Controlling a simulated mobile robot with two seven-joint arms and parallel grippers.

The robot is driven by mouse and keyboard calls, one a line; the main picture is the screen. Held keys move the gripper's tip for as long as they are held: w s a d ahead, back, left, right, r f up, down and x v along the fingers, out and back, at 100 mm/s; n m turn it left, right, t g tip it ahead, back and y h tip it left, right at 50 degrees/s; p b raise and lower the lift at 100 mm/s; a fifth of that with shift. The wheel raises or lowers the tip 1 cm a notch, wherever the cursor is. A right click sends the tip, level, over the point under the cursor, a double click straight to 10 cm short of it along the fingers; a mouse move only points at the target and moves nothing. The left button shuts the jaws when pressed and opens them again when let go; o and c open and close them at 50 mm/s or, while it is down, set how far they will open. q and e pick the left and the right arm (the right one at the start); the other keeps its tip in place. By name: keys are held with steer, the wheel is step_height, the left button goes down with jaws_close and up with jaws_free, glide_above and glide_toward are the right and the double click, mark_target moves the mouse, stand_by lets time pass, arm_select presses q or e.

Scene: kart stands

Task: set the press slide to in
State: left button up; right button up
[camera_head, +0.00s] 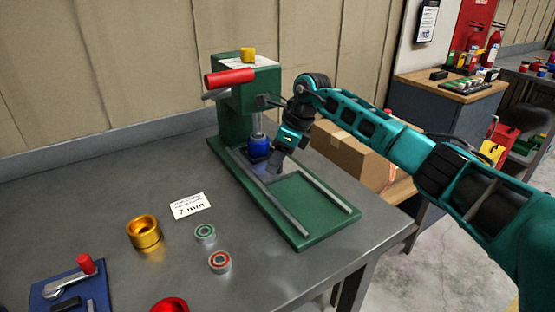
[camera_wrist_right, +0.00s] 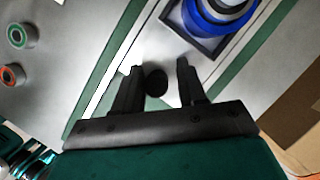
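The green press (camera_head: 238,110) stands on the grey bench, with a red lever handle (camera_head: 230,77) and a yellow block on top. Its slide, a dark square holder (camera_wrist_right: 180,38), carries a blue cylindrical part (camera_head: 259,147) below the ram, at the back end of the rails. My right gripper (camera_head: 276,162) is low over the rails, just in front of the blue part. In the right wrist view the gripper (camera_wrist_right: 159,68) is open, with a round black knob (camera_wrist_right: 156,82) between its fingers, close to the left finger. The knob is hidden in the head view. My left gripper is not in view.
A gold ring (camera_head: 145,232), two bearings (camera_head: 205,233) and a "7 mm" card (camera_head: 190,206) lie left of the press. A blue fixture with a red knob (camera_head: 86,264) is at front left. A cardboard box (camera_head: 350,158) stands behind, right of the press. The green base's front is clear.

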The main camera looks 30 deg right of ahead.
steer(key=shift+o, duration=1)
steer(key=shift+a, duration=0.1)
steer(key=v, duration=1.3)
steer(key=shift+f, duration=0.1)
